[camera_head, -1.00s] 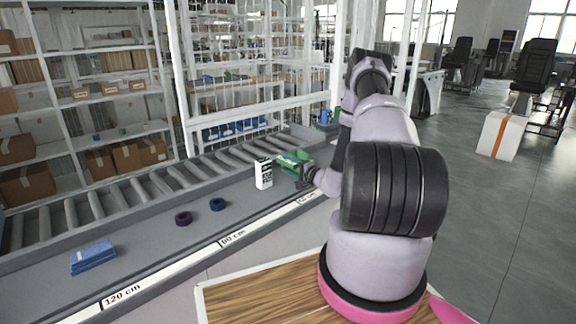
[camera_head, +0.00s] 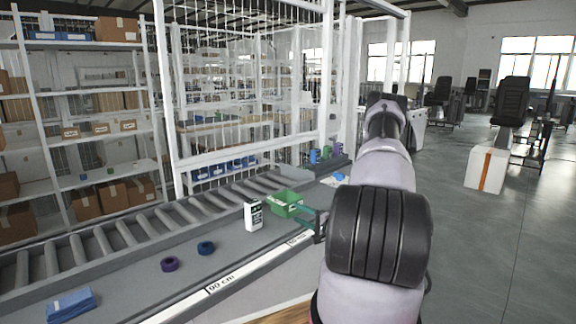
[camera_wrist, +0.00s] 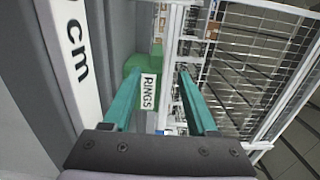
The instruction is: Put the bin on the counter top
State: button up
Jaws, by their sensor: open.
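The green bin (camera_head: 285,204) sits on the grey counter surface (camera_head: 130,284) beside the rollers, behind a white box in the head view. In the wrist view the bin (camera_wrist: 134,68) shows beyond the fingers with a white label reading "RINGS". My gripper (camera_head: 306,214) has teal fingers and is just to the right of the bin. In the wrist view my gripper (camera_wrist: 158,74) is open, its two fingers apart. The bin shows between and ahead of the fingertips; I cannot tell whether they touch it. Its far side is hidden.
A white box (camera_head: 253,215) stands close left of the bin. A blue ring (camera_head: 206,248), a purple ring (camera_head: 170,264) and a blue packet (camera_head: 71,305) lie farther left. Rollers (camera_head: 160,224) run behind. Several coloured containers (camera_head: 325,153) stand beyond the bin.

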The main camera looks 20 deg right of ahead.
jog(key=a+r+n+g+y, duration=0.55)
jog(key=a+r, duration=0.35)
jog(key=r, duration=0.4)
jog(key=s+a+r+n+g, duration=0.4)
jog(key=s+a+r+g, duration=0.35)
jog(key=a+r, duration=0.35)
jog(key=s+r+t+h, duration=0.3)
jog(key=s+r+h, duration=0.7)
jog(key=s+r, duration=0.6)
jog(key=shift+s+d+r+t, duration=0.15)
jog(key=shift+s+d+t, duration=0.25)
jog(key=shift+s, duration=1.4)
